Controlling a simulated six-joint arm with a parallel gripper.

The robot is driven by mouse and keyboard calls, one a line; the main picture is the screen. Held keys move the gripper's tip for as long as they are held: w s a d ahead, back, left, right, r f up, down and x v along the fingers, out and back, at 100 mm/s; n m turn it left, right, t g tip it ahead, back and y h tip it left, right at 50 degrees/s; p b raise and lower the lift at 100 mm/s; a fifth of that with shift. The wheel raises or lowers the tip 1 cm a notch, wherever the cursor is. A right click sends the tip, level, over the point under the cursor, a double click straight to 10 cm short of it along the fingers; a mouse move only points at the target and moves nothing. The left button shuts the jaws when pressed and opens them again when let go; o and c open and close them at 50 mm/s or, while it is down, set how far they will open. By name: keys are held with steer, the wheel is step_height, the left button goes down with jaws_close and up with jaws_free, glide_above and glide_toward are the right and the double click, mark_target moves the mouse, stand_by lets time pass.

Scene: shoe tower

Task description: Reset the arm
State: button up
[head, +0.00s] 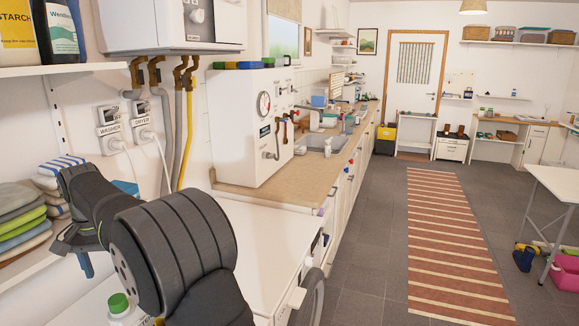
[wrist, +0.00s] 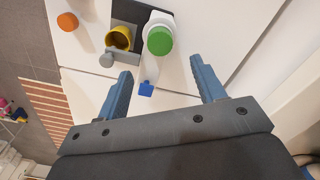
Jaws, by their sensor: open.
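My gripper (wrist: 162,68) shows in the wrist view with its two blue fingers spread wide and nothing held between them. It points down over a white top. A white bottle with a green cap (wrist: 160,40) stands beyond the fingertips, apart from them. A small blue piece (wrist: 146,89) lies between the fingers' lines. In the head view my arm reaches in at the lower left, and its dark links hide much of the gripper. The green-capped bottle (head: 119,304) shows below it.
A yellow cup (wrist: 119,39) sits in a dark holder, with an orange round thing (wrist: 67,21) nearby. Folded towels (head: 22,222) fill the left shelf close to my arm. A white panelled box (head: 247,125) stands on the counter. Hoses (head: 184,130) hang behind.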

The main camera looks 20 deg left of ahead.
mark_target(117, 299)
step_height(117, 299, down, 9)
steer(key=shift+r, duration=0.5)
steer(key=r, duration=0.6)
steer(key=shift+d+r, duration=0.4)
steer(key=shift+d+f, duration=0.15)
steer(key=shift+d, duration=0.1)
steer(key=shift+c, duration=0.3)
steer(key=shift+s, duration=0.1)
steer(key=n, duration=0.2)
steer(key=r+n+y, duration=0.1)
steer(key=n, duration=0.2)
steer(key=shift+s+a+t, duration=0.1)
steer(key=shift+s+t, duration=0.1)
steer(key=shift+t, duration=0.2)
steer(key=shift+n, duration=0.4)
steer(key=shift+w+a+f, duration=0.1)
steer(key=shift+a+f, duration=0.05)
steer(key=shift+f, duration=1.3)
steer(key=shift+w+a+f, duration=0.1)
steer(key=shift+a+f, duration=0.05)
steer(key=shift+f, duration=1.35)
steer(key=shift+w+a+f, duration=0.1)
steer(key=shift+a+f, duration=0.05)
steer(key=shift+f, duration=1.3)
